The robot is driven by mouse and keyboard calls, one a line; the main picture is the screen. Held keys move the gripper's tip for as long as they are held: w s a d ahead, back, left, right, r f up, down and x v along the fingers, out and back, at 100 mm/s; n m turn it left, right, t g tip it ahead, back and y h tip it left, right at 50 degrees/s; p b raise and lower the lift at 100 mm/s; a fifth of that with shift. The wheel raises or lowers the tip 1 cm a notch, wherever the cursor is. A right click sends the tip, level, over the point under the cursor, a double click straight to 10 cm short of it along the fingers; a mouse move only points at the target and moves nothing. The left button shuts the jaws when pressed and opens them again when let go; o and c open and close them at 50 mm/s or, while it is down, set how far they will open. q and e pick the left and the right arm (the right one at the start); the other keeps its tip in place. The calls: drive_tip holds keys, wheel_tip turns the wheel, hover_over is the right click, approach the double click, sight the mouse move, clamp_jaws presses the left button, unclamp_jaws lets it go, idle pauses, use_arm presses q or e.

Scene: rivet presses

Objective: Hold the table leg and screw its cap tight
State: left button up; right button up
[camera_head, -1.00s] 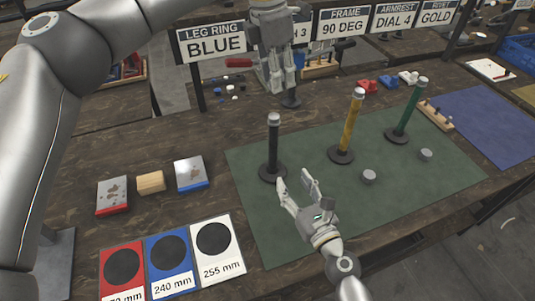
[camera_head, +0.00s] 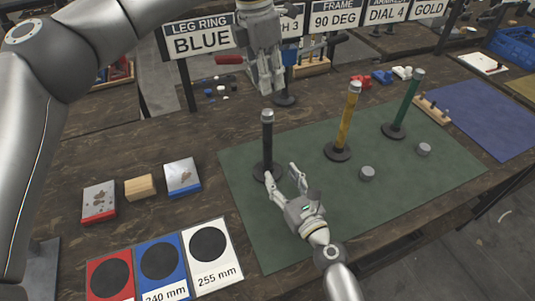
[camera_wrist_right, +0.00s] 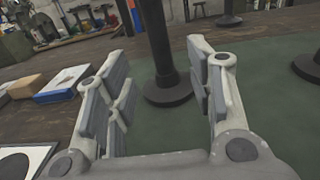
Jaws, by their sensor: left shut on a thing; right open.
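My right gripper (camera_head: 284,178) is open, low at the near side of the leg. In the right wrist view the leg (camera_wrist_right: 158,50) stands beyond and between the open fingers (camera_wrist_right: 160,85). I cannot see contact.
A yellow leg (camera_head: 348,120) and a green leg (camera_head: 405,105) stand on the green mat (camera_head: 300,235), with loose grey caps (camera_head: 367,173) (camera_head: 423,149) nearby. Small blocks (camera_head: 139,187) and size cards (camera_head: 212,255) lie left. Signs (camera_head: 200,42) stand behind.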

sight(270, 158)
drive_tip(key=x, duration=0.9)
drive_tip(key=shift+w+a, duration=0.1)
drive_tip(key=shift+w, duration=0.05)
clamp_jaws()
